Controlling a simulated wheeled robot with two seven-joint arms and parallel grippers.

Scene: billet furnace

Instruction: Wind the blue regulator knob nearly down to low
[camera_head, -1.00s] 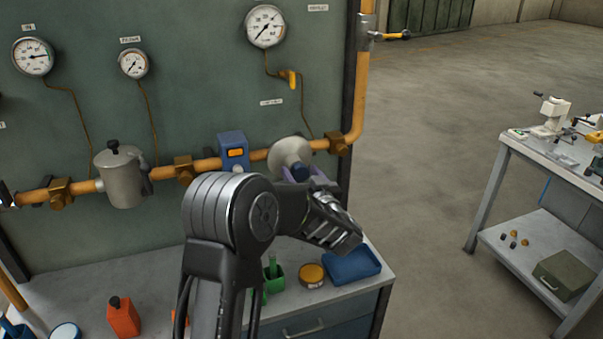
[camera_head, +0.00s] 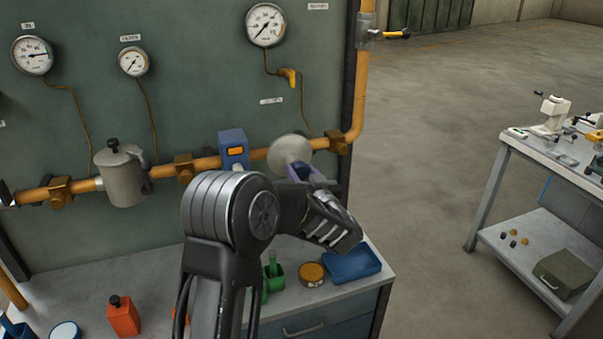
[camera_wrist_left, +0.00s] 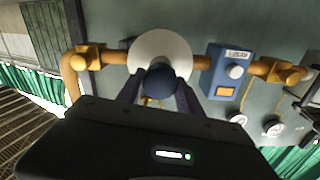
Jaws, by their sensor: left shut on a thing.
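The regulator is a pale round disc (camera_head: 289,151) on the orange pipe, to the right of a blue box. Its dark blue knob (camera_wrist_left: 161,80) stands out in front of the disc in the left wrist view. My left gripper (camera_wrist_left: 160,92) is shut on the knob, with one finger on each side of it. In the head view the left gripper (camera_head: 312,178) and wrist hide most of the knob. My right gripper is not in view.
A blue box (camera_head: 233,150) with an orange window sits on the pipe. Gauges (camera_head: 265,25) hang on the green panel (camera_head: 200,95). The bench below holds a blue tray (camera_head: 351,265), a yellow-lidded tin (camera_head: 312,274) and an orange bottle (camera_head: 123,316). Open floor lies to the right.

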